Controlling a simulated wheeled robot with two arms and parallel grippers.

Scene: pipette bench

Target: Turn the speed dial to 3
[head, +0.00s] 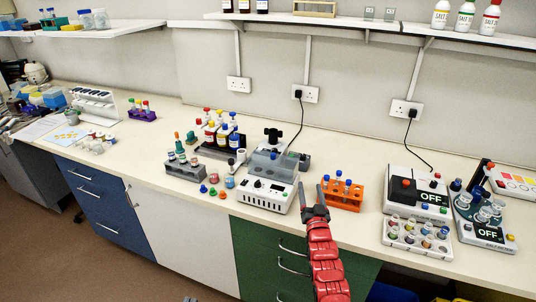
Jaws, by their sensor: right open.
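My right gripper (312,187) is open and empty, with its red arm coming up from the bottom. Its fingers point to the back, over the bench front between a white device (269,194) and an orange tube rack (341,194). The white device has a small dark knob (257,184) on its front panel and a grey-clear upper part. Farther right, another white device (417,192) has a red knob (406,184), a smaller dark knob and a display reading OFF. I cannot read any dial marks, so which knob is the speed dial is unclear.
At the far right a tube device (487,233) also reads OFF, beside a tray of capped vials (418,238). Left of the middle device stand a grey rack (185,171) and small coloured caps. A shelf with bottles (464,16) hangs above. Bare bench lies behind the orange rack.

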